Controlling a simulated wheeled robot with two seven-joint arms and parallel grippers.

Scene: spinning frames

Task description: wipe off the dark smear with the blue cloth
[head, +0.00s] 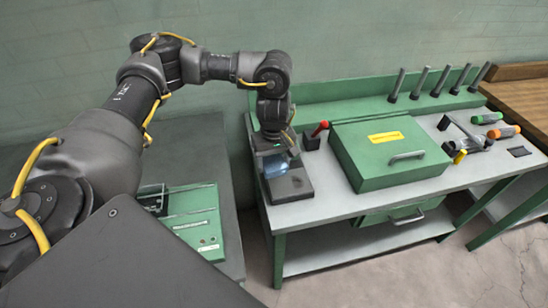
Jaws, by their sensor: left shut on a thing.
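My left arm reaches in from the left, and its gripper (277,156) points down over the left end of the green and grey workbench (335,196). It is shut on the blue cloth (274,167), of which only a small pale blue part shows below the fingers. The cloth is just above or on a dark grey block (292,185) at the bench's left end; I cannot tell if it touches. I cannot make out the dark smear; the gripper and cloth may hide it. My right gripper is not in view.
A green lidded box (388,160) stands right of the block. A red-handled switch (320,129) is close to the gripper. Several dark posts (420,82) line the bench's back. Bottles (502,131) lie at the far right. A green panel (195,215) lies on the left table.

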